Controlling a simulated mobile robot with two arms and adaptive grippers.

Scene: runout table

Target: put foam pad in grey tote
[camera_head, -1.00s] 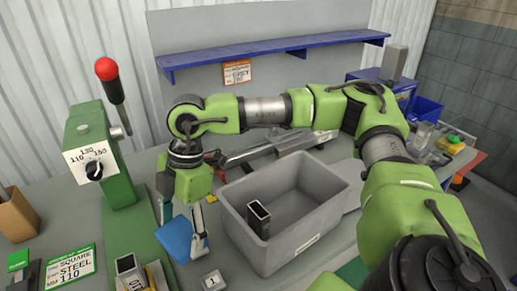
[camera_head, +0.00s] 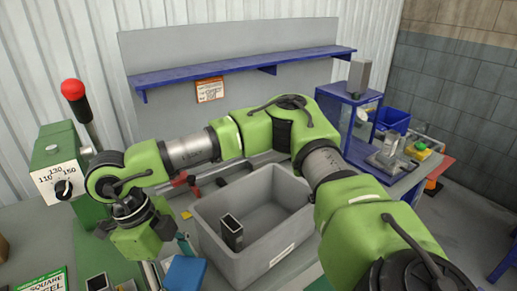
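The blue foam pad (camera_head: 184,274) is at the bottom of the head view, left of and in front of the grey tote (camera_head: 286,252). My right gripper (camera_head: 168,262), on the arm coming in from the right, points down at the pad. Its fingers show on either side of the pad and appear closed on it; the lower contact is partly hidden. The pad is outside the tote, close to its front left corner. The tote is open at the top and holds a dark rectangular tube piece (camera_head: 231,233). My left gripper is not in view.
A green press (camera_head: 62,170) with a red-knobbed lever stands at the left. A blue shelf (camera_head: 240,68) runs along the back. Blue bins (camera_head: 392,120) and fixtures stand at the right. My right arm arches over the tote's back and right side.

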